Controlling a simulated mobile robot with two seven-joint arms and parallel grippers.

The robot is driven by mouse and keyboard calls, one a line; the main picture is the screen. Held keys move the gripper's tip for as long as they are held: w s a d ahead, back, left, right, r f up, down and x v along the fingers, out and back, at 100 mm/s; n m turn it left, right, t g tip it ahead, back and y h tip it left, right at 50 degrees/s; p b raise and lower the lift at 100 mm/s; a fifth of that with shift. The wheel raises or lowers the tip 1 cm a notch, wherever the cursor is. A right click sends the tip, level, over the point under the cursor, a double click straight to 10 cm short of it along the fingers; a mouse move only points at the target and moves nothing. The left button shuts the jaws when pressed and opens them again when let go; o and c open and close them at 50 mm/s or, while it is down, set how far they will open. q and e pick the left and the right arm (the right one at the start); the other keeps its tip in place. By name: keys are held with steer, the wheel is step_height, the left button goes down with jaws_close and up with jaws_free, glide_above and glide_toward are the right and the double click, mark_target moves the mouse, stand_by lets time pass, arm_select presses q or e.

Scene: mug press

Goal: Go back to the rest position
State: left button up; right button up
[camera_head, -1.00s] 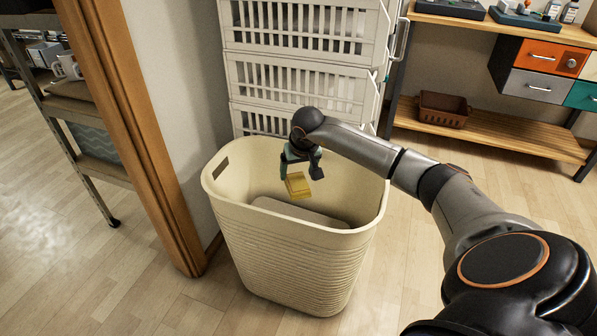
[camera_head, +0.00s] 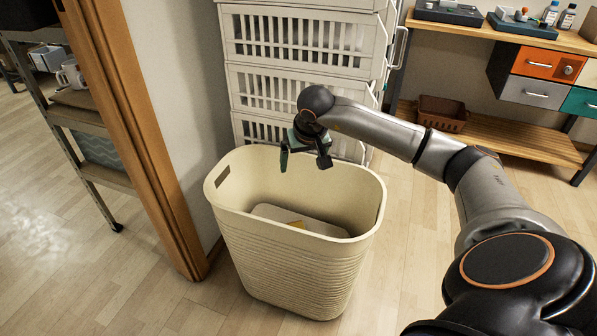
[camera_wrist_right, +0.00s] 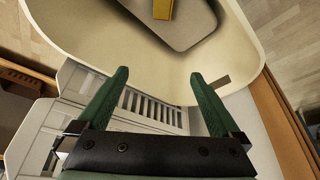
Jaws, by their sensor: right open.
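My right gripper (camera_head: 305,160) is open and empty, above the far rim of the cream bin (camera_head: 290,260). In the right wrist view its two green fingers (camera_wrist_right: 160,95) are spread wide with nothing between them. A yellow object (camera_wrist_right: 163,9) lies in the bin on a grey-beige piece at the bottom; only a small part of this object (camera_head: 297,224) shows in the head view. My left gripper is not in view.
A stack of white slatted crates (camera_head: 305,80) stands right behind the bin. A wooden post (camera_head: 135,140) and wall are close on the left. A workbench with drawers (camera_head: 540,62) and a brown basket (camera_head: 443,113) is at the back right. Floor is clear at front left.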

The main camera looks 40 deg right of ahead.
steer(key=shift+v, duration=1)
